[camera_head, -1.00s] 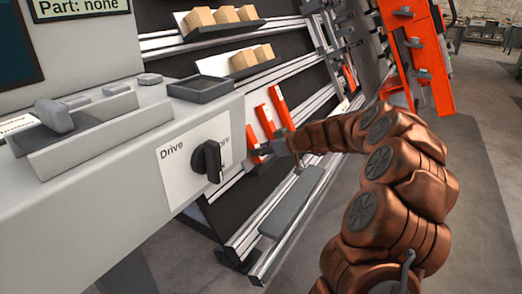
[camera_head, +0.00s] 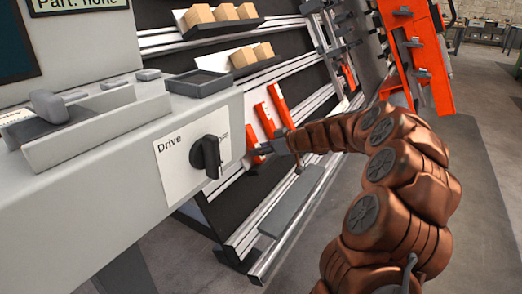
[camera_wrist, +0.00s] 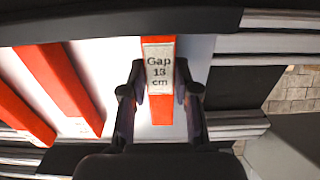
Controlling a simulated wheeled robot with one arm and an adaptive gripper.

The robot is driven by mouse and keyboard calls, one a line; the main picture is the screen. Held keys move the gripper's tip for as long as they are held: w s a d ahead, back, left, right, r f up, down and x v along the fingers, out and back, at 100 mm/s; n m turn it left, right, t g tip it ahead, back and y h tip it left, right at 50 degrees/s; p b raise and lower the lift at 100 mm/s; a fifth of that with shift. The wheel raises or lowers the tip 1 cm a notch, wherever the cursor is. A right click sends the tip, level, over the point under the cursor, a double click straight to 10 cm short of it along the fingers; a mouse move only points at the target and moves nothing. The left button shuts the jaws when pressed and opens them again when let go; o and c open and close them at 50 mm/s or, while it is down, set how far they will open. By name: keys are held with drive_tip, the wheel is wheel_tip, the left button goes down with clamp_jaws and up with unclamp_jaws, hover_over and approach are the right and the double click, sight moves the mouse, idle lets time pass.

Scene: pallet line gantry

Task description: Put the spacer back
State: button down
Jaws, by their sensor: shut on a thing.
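My gripper (camera_wrist: 160,98) is shut on an orange spacer (camera_wrist: 160,110) with a "Gap 13 cm" label, between its two dark fingers in the wrist view. The spacer is against or just in front of a white backing panel (camera_wrist: 116,60); I cannot tell whether they touch. In the head view my gripper (camera_head: 264,148) is low beside the rack, and only a small orange part of the held spacer (camera_head: 254,160) shows. Two other orange spacers, an upper one (camera_head: 278,104) and a lower one (camera_head: 265,120), stand in a row beside it. They also show at left in the wrist view (camera_wrist: 58,85).
A grey console with a black Drive knob (camera_head: 207,156) is close on the left of my gripper. Rack shelves hold wooden blocks (camera_head: 224,13). A grey bar (camera_head: 290,205) lies below my forearm. A large orange frame (camera_head: 430,60) stands at right. Open floor lies right of my arm.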

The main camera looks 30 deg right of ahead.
drive_tip(key=c, duration=0.8)
unclamp_jaws()
drive_tip(key=shift+o, duration=0.2)
drive_tip(key=v, duration=1.2)
